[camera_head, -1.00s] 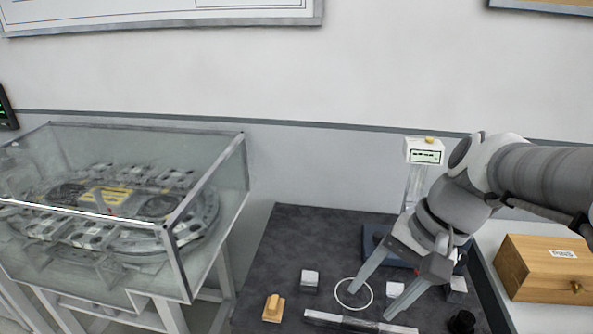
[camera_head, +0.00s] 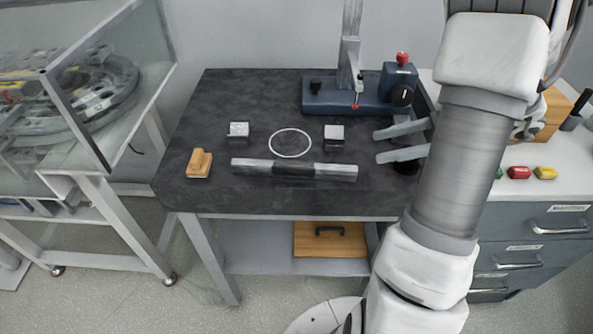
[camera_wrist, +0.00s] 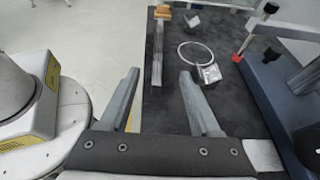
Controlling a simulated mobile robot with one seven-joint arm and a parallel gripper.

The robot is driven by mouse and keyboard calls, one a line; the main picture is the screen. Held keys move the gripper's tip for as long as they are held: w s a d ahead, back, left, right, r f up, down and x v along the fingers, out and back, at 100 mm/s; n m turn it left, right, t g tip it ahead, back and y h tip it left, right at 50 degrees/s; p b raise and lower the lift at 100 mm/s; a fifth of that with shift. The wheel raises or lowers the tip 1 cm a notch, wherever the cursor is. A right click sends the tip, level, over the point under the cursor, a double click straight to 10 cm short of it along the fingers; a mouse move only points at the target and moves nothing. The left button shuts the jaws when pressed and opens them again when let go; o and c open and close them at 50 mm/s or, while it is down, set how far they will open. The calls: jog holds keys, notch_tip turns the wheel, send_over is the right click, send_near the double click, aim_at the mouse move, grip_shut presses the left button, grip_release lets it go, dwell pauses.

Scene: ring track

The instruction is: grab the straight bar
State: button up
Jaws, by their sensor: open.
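The straight bar (camera_head: 294,169) is a long silver bar with a dark middle section. It lies flat near the front edge of the dark table (camera_head: 220,105), just in front of a white ring (camera_head: 290,143). My gripper (camera_head: 389,144) is open and empty, to the right of the bar's right end and apart from it. In the wrist view the bar (camera_wrist: 157,55) lies lengthwise beyond my open fingers (camera_wrist: 158,98), ahead of the gap between them. Nothing is between the fingers.
Two small metal blocks (camera_head: 238,129) (camera_head: 334,132) flank the ring. A wooden block (camera_head: 199,163) sits at the table's left. A blue-based stand (camera_head: 350,97) and a red-knobbed device (camera_head: 399,82) stand at the back right. A glass case (camera_head: 110,95) is at left.

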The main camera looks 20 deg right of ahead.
jog(key=b, duration=0.2)
send_near(294, 164)
jog(key=shift+w+a+f, duration=0.2)
jog(key=shift+a+f, duration=0.25)
jog(key=shift+f, duration=0.05)
jog(key=shift+r+b+x, duration=0.2)
jog(key=shift+b+x, duration=0.65)
jog(key=shift+x, duration=2.35)
jog(key=shift+a, duration=0.1)
grip_shut()
